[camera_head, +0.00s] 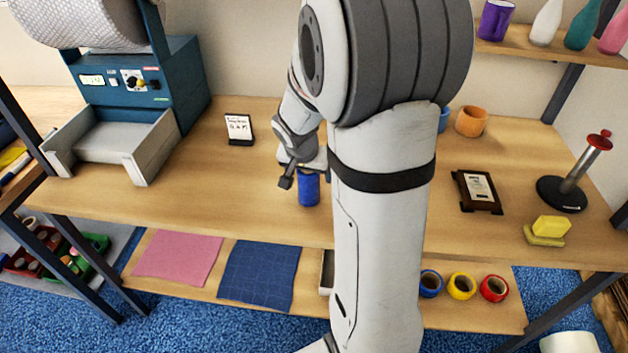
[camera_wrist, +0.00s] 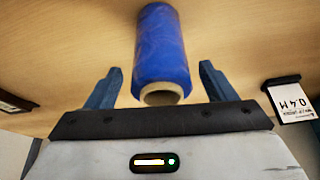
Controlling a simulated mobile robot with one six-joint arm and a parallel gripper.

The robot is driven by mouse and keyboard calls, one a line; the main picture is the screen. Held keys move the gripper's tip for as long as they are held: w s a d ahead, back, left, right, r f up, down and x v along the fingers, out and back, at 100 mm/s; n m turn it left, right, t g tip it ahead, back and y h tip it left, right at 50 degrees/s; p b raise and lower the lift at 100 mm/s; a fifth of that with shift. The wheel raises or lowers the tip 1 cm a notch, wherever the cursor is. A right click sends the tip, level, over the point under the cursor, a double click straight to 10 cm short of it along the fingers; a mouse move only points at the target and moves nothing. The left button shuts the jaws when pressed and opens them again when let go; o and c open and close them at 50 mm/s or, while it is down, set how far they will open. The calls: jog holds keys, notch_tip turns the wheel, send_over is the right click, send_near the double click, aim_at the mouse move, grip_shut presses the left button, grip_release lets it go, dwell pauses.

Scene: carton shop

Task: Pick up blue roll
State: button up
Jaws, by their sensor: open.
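The blue roll (camera_head: 308,188) stands on the wooden bench top, left of my arm in the head view. In the wrist view the blue roll (camera_wrist: 163,52) shows its pale hollow core end towards my gripper. My gripper (camera_wrist: 158,80) is open, with one finger on each side of the roll's near end and a gap on both sides. In the head view my gripper (camera_head: 300,178) is beside the top of the roll and partly covers it.
A small white sign (camera_head: 239,128) stands on the bench to the left. A blue machine (camera_head: 150,85) with a grey tray stands further left. A framed plaque (camera_head: 478,190), yellow sponges (camera_head: 545,230) and an orange cup (camera_head: 471,121) are to the right. The bench around the roll is clear.

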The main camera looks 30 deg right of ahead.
jog(key=shift+w+d+f, duration=0.1)
jog(key=shift+f, duration=0.3)
jog(key=c, duration=1.2)
